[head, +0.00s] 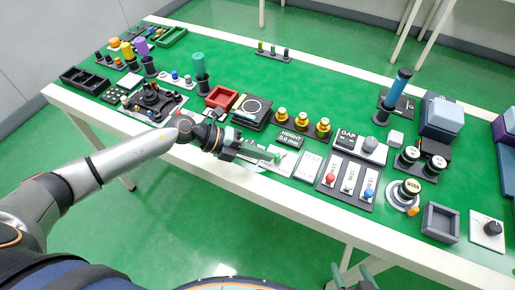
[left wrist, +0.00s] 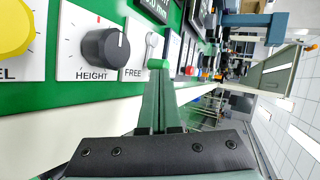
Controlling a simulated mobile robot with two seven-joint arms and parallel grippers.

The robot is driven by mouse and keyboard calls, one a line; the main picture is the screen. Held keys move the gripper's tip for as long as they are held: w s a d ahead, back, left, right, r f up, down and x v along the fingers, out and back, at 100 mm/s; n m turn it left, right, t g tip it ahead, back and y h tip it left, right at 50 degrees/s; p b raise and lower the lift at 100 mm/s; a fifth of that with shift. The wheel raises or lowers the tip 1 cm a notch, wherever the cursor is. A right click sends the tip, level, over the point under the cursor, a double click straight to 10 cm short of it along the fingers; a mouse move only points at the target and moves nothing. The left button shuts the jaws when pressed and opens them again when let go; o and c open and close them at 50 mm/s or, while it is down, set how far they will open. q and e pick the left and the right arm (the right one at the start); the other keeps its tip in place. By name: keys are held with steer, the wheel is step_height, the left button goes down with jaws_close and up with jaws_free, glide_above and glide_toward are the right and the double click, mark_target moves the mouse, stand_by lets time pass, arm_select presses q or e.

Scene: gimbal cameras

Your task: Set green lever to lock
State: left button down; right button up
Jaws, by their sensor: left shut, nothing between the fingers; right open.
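My left gripper (head: 268,153) reaches over the front edge of the table with its fingers shut and nothing between them. In the left wrist view its fingers (left wrist: 160,100) end right at the green lever (left wrist: 158,64), whose rounded green end shows just past the tips. I cannot tell whether they touch. The lever's white plate (left wrist: 133,58) carries the word FREE and a pale round part. The fingers hide much of the plate, and no lock label is readable. My right gripper (head: 352,274) is open and empty at the bottom of the head view, below the table edge.
A HEIGHT dial (left wrist: 101,47) sits close beside the lever plate. A panel with coloured switches (head: 347,183) and a GAP knob (head: 370,145) stand to the right. Gold knobs (head: 302,121) and a black-framed gauge (head: 252,110) are behind.

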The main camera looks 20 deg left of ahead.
arm_select(q)
steer(key=shift+s+d+r+p, duration=0.1)
steer(key=shift+s+d+p, duration=0.2)
steer(key=shift+d+p, duration=0.4)
steer(key=shift+s+d+r+p, duration=0.1)
steer(key=shift+s+d+p, duration=0.25)
steer(key=shift+p, duration=0.5)
steer(key=shift+d+f, duration=0.2)
steer(key=shift+d, duration=0.05)
steer(key=shift+w+a, duration=0.1)
steer(key=shift+w, duration=0.05)
